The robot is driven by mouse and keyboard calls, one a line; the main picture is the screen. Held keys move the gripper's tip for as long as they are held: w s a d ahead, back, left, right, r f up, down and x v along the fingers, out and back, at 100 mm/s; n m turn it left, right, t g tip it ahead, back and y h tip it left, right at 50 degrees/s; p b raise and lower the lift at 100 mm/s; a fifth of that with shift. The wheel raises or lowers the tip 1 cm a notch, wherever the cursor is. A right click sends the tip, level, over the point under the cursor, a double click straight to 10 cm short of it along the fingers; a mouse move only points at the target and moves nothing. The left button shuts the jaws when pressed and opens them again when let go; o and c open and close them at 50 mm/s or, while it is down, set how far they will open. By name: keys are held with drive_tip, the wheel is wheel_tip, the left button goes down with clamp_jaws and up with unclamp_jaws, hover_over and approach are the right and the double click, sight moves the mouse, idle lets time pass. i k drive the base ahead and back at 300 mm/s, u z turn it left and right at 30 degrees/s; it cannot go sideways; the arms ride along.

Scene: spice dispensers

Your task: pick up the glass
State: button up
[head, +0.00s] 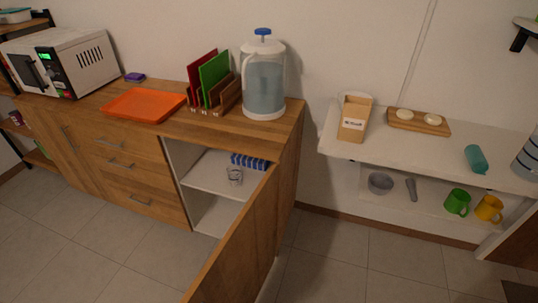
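A small clear glass (235,175) stands on the upper shelf inside the open wooden cabinet, toward the front of the shelf. It looks upright. My gripper is not in view, and no part of it touches the glass in this picture.
The cabinet door (240,242) stands open toward the front right of the shelf. A blue-and-white box row (249,162) lies behind the glass. On the counter are an orange tray (145,105) and a water dispenser (264,80). The tiled floor (110,230) in front is clear.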

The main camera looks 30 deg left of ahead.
sight(234, 170)
drive_tip(key=u, duration=0.25)
drive_tip(key=i, duration=1)
drive_tip(key=u, duration=0.95)
drive_tip(key=i, duration=0.25)
drive_tip(key=u, duration=0.15)
drive_tip(key=k, duration=0.9)
drive_tip(key=u, duration=0.15)
drive_tip(key=i, duration=0.9)
drive_tip(key=u, duration=0.15)
